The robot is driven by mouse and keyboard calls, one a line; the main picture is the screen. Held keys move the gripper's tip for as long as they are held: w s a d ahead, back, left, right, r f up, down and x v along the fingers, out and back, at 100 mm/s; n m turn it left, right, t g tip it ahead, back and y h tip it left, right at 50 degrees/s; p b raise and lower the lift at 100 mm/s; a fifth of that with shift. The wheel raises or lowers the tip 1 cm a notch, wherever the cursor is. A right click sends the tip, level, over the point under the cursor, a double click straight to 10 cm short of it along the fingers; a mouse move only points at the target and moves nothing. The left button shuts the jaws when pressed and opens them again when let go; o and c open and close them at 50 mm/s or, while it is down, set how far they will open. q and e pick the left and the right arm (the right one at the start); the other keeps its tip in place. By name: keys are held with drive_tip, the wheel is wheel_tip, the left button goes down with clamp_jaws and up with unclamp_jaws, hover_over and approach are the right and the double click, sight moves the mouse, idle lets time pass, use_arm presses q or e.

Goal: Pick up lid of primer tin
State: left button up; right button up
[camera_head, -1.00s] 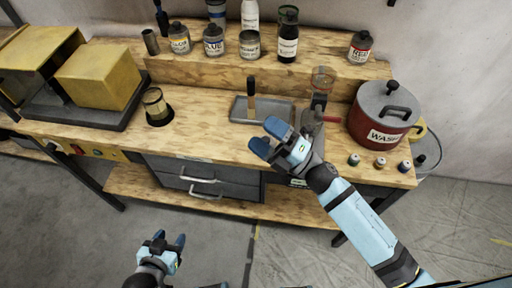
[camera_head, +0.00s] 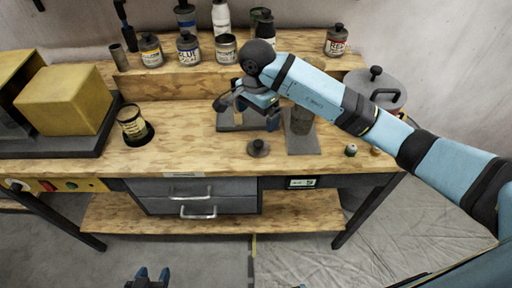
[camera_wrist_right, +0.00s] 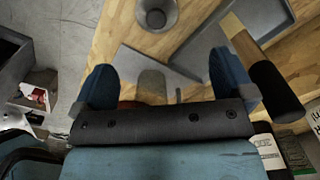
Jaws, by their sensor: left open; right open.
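A small dark round lid with a knob (camera_head: 258,148) lies on the bench top, in front of the grey tray (camera_head: 228,122); it also shows in the right wrist view (camera_wrist_right: 157,14). A lidless tin (camera_head: 226,48), apparently the primer tin, stands on the raised shelf; its label is too small to read surely. My right gripper (camera_head: 247,108) is open and empty above the tray, behind the lid and apart from it. In the right wrist view its fingers (camera_wrist_right: 165,82) are spread, with the lid beyond them. My left gripper (camera_head: 148,280) is open and low, in front of the bench.
A dark-handled brush (camera_wrist_right: 265,68) lies by the tray. An open tin (camera_head: 131,124) stands left, and a lidded pot (camera_head: 376,84) right. Bench top left of the lid is clear.

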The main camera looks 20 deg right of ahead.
sight(258, 142)
wheel_tip(258, 142, down, 6)
drive_tip(key=shift+s+f+p, duration=0.1)
drive_tip(key=shift+f+p, duration=0.1)
drive_tip(key=shift+p, duration=0.1)
drive_tip(key=f, duration=0.2)
drive_tip(key=f+p, duration=0.1)
drive_tip(key=f, duration=0.1)
drive_tip(key=shift+s+d, duration=0.1)
drive_tip(key=shift+s, duration=0.1)
drive_tip(key=shift+f, duration=0.7)
drive_tip(key=c, duration=1)
